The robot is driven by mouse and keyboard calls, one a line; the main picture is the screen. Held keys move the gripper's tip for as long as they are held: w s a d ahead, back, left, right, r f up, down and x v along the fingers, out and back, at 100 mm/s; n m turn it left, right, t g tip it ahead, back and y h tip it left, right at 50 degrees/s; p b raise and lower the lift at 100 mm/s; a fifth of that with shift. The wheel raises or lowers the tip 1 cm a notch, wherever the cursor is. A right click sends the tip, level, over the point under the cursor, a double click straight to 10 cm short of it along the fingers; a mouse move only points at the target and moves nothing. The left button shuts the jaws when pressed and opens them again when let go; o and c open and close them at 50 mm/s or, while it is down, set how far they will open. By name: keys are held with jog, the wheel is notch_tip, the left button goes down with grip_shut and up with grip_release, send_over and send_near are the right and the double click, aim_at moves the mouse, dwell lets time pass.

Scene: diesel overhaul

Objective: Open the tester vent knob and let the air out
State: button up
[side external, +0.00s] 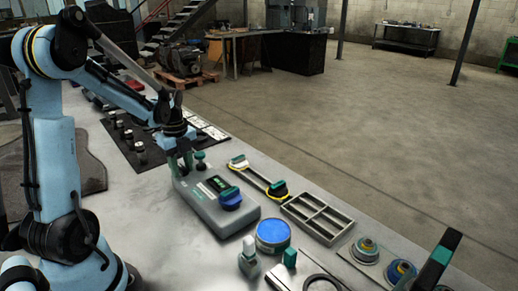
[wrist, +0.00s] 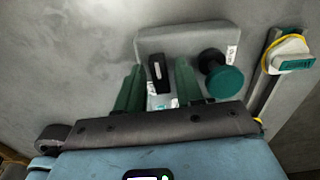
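The tester (side external: 222,212) is a grey box on the bench with a small display and a blue knob (side external: 230,196) on top. At its far end is a teal-topped black knob (side external: 200,157), which also shows in the wrist view (wrist: 222,76). A small black upright part (wrist: 158,74) stands left of that knob in the wrist view; I cannot tell which one is the vent knob. My gripper (side external: 181,170) is over the tester's far end. In the wrist view its two green fingers (wrist: 159,84) are apart, one on each side of the black part, with visible gaps.
A rail with yellow-ringed ends (side external: 258,180) lies right of the tester. An empty divided tray (side external: 318,217), a blue-topped round can (side external: 273,235) and small teal-and-white items stand nearby. A black mat with several parts (side external: 135,145) lies behind.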

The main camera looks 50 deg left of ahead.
jog(key=shift+o, duration=0.4)
jog(key=shift+r, duration=2.75)
jog(key=shift+r, duration=2)
jog(key=d+n+t, duration=0.7)
jog(key=d+n, duration=1)
jog(key=d, duration=0.6)
jog(key=shift+s+d+f, duration=0.15)
jog(key=shift+d+f, duration=0.2)
jog(key=shift+f, duration=0.05)
